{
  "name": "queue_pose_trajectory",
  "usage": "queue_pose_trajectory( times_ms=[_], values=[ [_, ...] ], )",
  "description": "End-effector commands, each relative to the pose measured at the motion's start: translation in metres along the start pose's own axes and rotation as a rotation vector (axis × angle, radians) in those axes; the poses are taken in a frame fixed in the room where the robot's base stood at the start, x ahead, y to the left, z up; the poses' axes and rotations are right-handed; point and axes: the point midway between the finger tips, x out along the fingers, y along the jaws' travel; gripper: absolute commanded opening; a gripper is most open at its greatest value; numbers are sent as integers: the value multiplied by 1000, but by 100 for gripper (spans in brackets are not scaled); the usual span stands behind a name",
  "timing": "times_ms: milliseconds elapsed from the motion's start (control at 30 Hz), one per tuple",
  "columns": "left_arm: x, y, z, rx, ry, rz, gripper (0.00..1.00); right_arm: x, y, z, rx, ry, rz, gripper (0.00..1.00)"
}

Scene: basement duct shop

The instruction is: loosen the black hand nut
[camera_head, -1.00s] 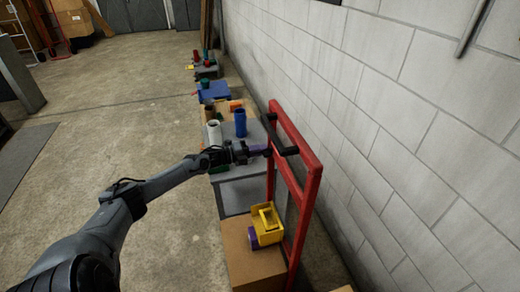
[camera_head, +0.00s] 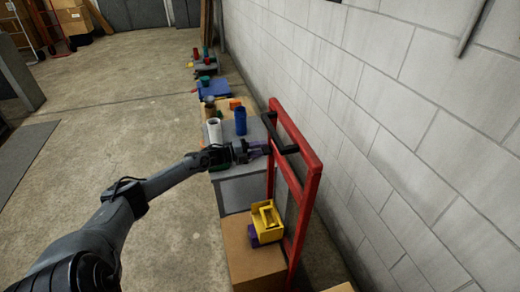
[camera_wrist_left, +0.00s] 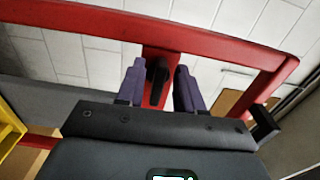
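The black hand nut (camera_wrist_left: 157,75) sits on a red upright of the frame, seen in the left wrist view between my purple fingertips. Its long grip hangs down along the red metal. My left gripper (camera_wrist_left: 158,88) is open, one finger on each side of the nut, with a visible gap on both sides. In the head view my left gripper (camera_head: 262,149) reaches the red frame (camera_head: 309,190) from the left, close to its black fittings; the nut cannot be picked out clearly there. My right gripper is not in view.
A yellow bracket-like part (camera_head: 266,222) with a purple piece stands on a cardboard box (camera_head: 252,262) below the arm. A grey bench behind holds a white cylinder (camera_head: 214,131) and a blue cylinder (camera_head: 240,121). A block wall (camera_head: 420,110) runs along the right.

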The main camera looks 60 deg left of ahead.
Motion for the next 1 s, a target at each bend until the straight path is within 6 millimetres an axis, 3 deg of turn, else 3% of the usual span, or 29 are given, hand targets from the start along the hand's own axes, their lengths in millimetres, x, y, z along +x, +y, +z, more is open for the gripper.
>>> queue_pose_trajectory(
  times_ms=[467,1000],
  values=[
    [-8,1,0,1,-1,3,38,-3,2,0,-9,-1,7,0],
    [-79,0,0,0,0,4,38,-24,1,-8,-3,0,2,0]
  ],
)
